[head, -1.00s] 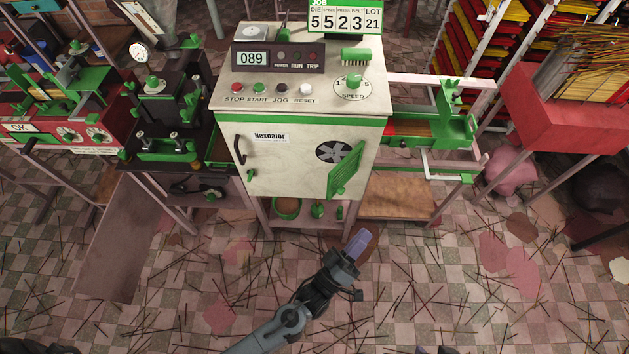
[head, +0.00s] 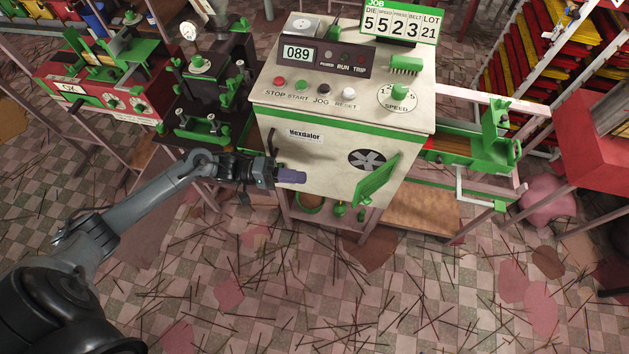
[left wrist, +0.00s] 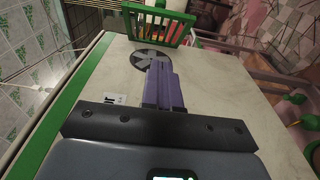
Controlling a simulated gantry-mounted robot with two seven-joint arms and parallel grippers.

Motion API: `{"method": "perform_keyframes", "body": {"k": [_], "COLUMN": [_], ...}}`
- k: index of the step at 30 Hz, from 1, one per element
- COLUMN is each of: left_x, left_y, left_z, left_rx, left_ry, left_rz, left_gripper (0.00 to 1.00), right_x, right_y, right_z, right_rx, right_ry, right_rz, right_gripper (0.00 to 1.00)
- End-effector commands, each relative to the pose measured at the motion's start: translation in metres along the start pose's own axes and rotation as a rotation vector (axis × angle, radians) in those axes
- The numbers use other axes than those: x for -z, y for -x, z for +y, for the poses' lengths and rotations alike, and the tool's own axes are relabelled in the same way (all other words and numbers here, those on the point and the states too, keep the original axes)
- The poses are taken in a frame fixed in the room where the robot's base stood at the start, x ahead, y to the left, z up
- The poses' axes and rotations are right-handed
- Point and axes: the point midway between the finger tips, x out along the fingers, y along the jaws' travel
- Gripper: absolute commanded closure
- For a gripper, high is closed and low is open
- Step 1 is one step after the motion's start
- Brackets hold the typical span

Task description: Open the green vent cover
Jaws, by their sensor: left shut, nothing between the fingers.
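The green vent cover (head: 377,180) is a slatted flap on the cream front of the Hexdalor machine (head: 325,190). It stands swung out at an angle, and the round dark fan vent (head: 367,159) shows beside it. In the left wrist view the cover (left wrist: 158,22) juts out from the panel near the top, beyond the fan vent (left wrist: 150,58). My left gripper (head: 293,176), with purple fingers, is shut and empty in front of the machine's front panel, left of the cover and apart from it. My right gripper is not in view.
A dark door handle (head: 273,150) is on the panel's left side, close to my left gripper. A control panel with buttons and a speed knob (head: 399,92) is on top. A green-trimmed conveyor (head: 470,148) stands right. Sticks litter the tiled floor.

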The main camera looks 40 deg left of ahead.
Motion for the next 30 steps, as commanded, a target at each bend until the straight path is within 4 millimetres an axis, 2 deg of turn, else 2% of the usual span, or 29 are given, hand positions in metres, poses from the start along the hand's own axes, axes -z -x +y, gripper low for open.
{"method": "perform_keyframes", "body": {"k": [16, 21, 30], "left_x": [-0.001, -0.017, -0.029], "left_y": [-0.093, -0.109, -0.120], "left_z": [0.000, 0.000, 0.000], "left_rx": [-0.006, -0.003, -0.003], "left_ry": [-0.001, 0.001, 0.001], "left_rz": [-0.002, -0.001, 0.000], "left_gripper": [1.00, 1.00, 1.00], "right_x": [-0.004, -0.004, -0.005], "right_y": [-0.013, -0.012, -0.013], "right_z": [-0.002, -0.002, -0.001], "right_rx": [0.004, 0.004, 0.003], "right_ry": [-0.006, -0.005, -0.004], "right_rz": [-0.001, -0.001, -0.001], "right_gripper": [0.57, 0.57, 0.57]}}
